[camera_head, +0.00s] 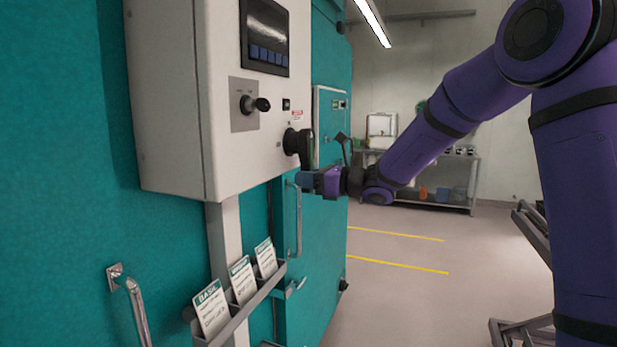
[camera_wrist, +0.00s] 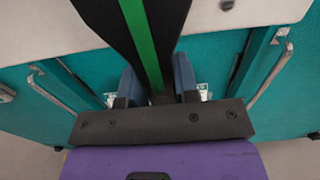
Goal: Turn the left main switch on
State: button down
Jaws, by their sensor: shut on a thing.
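A white control box (camera_head: 165,110) hangs on the teal chamber. A black main switch handle (camera_head: 305,148) sticks out low on the right of its front. My gripper (camera_head: 305,181) is at the handle's lower end. In the wrist view the handle shows as a black bar with a green stripe (camera_wrist: 140,35), passing between the two blue-grey fingers of my gripper (camera_wrist: 158,90). The fingers are shut on the handle. The contact itself is partly hidden, and the switch's position marks are too small to read.
A black knob on a grey plate (camera_head: 242,119) and a dark display (camera_head: 266,35) are on the same box. Below are a card rack (camera_head: 240,318) and metal door handles (camera_head: 298,222). A shelf table (camera_head: 440,195) stands behind.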

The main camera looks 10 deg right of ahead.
jog(key=shift+s+a+f, duration=0.1)
dwell(0.5)
jog(key=c, duration=0.9)
grip_release()
jog(key=shift+o, duration=0.2)
jog(key=v, duration=1.1)
jog(key=shift+a, duration=0.1)
